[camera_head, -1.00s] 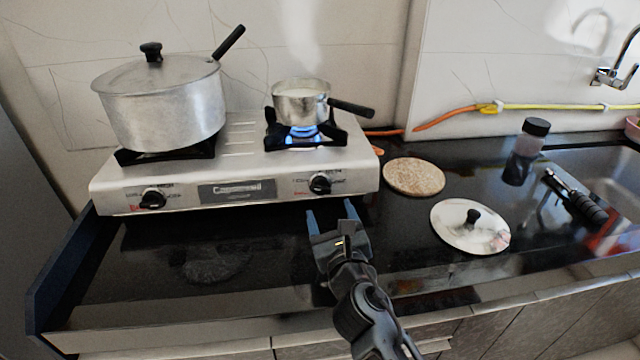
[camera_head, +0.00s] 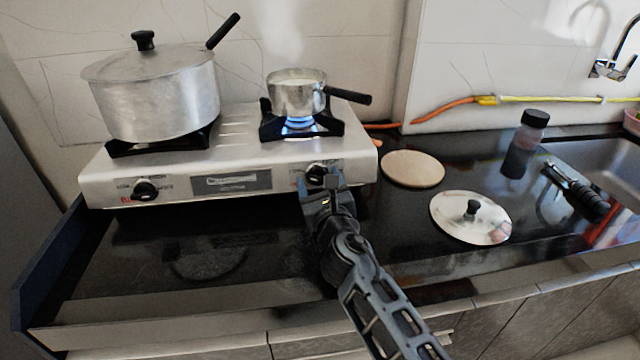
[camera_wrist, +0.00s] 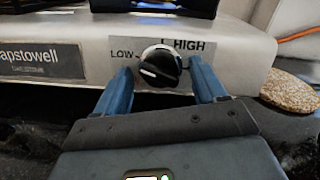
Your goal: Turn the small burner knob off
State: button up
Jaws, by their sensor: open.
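The small burner knob (camera_wrist: 160,66) is black with a silver rim, on the stove's front panel between the LOW and HIGH marks. It also shows in the head view (camera_head: 317,172), partly covered by my gripper. My gripper (camera_wrist: 160,82) is open, with one blue finger on each side of the knob. I cannot tell whether the fingers touch it. A blue flame (camera_head: 299,124) burns on the small burner under a small steaming pan (camera_head: 297,97). The stove (camera_head: 235,150) is silver with two burners.
A big lidded pot (camera_head: 155,95) stands on the left burner, with another knob (camera_head: 144,190) below it. An orange hose (camera_head: 445,112) runs along the wall.

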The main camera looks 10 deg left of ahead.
jog(key=c, duration=1.1)
jog(key=shift+o, duration=0.2)
